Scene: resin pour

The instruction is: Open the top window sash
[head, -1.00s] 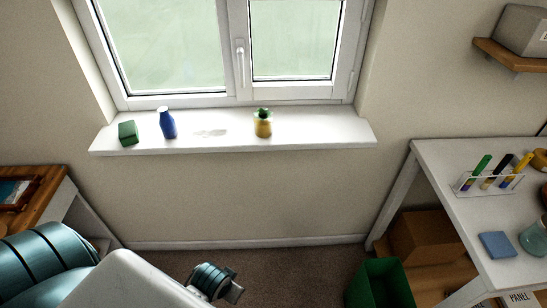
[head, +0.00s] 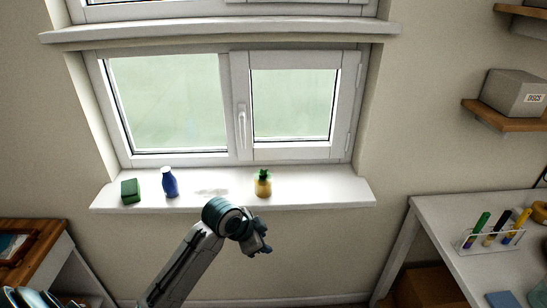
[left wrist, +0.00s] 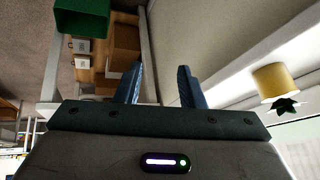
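The lower window (head: 165,105) has a fixed-looking left pane and a right sash (head: 346,110) with a white handle (head: 242,128) on its left side; the sash looks shut. Above it, past a white ledge (head: 220,30), only the bottom edge of the top window (head: 200,10) shows at the head view's upper edge. My left gripper (head: 264,244) is in front of the sill, below the yellow pot. In the left wrist view its two blue fingers (left wrist: 160,85) stand apart with nothing between them. My right gripper is in neither view.
The sill (head: 225,200) holds a green block (head: 131,191), a blue bottle (head: 170,183) and a yellow pot (head: 263,184). A white table (head: 440,225) with a tube rack stands at right, below a shelf (head: 490,112) with a grey box (head: 515,92). A wooden-topped cabinet (head: 30,240) is at left.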

